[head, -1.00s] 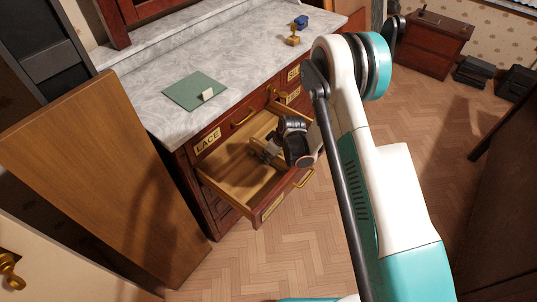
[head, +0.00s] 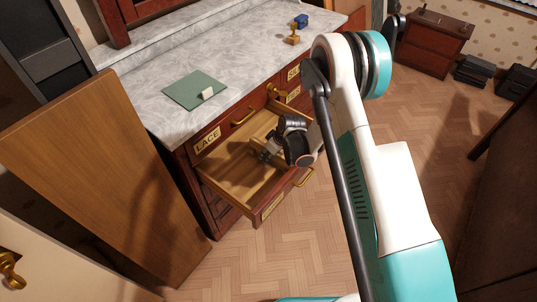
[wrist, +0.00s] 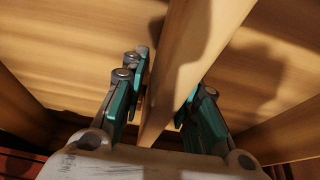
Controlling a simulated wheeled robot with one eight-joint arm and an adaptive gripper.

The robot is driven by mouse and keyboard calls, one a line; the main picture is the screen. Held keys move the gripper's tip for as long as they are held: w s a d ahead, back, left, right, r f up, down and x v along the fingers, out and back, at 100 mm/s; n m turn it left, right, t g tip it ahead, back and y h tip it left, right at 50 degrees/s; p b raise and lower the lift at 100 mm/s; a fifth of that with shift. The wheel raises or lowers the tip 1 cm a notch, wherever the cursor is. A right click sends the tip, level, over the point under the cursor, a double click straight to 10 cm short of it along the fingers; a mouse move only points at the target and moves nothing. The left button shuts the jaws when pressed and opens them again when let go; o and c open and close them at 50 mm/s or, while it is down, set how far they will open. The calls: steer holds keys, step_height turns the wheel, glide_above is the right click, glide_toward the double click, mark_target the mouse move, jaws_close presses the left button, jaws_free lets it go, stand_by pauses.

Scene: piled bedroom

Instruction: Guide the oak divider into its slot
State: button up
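The oak divider (wrist: 188,60) is a pale wooden board in the wrist view, slanting from the lower middle up to the top right. My gripper (wrist: 168,108) has one teal finger on each side of it and looks shut on it, though the contact is partly in shadow. In the head view my gripper (head: 268,150) is inside the open drawer (head: 232,180), towards its right side. The divider is largely hidden there behind the gripper. The slot cannot be made out in either view.
The drawer is in a red-brown cabinet with a marble top (head: 160,85). A green sheet (head: 195,90) with a small white block, a brass-coloured stamp (head: 293,34) and a blue item (head: 301,21) lie on top. A tall wooden panel (head: 100,170) stands at the left. The drawer's left part is clear.

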steer(key=shift+r, duration=0.15)
steer(key=shift+s+d+r, duration=0.2)
steer(key=shift+d+r, duration=0.1)
steer(key=shift+r, duration=0.35)
steer(key=shift+s+d+r, duration=0.1)
steer(key=shift+r, duration=0.2)
steer(key=shift+s+d+r+p, duration=0.1)
steer(key=shift+r+p, duration=0.2)
steer(key=shift+r, duration=0.2)
steer(key=o, duration=0.5)
steer(key=c, duration=0.5)
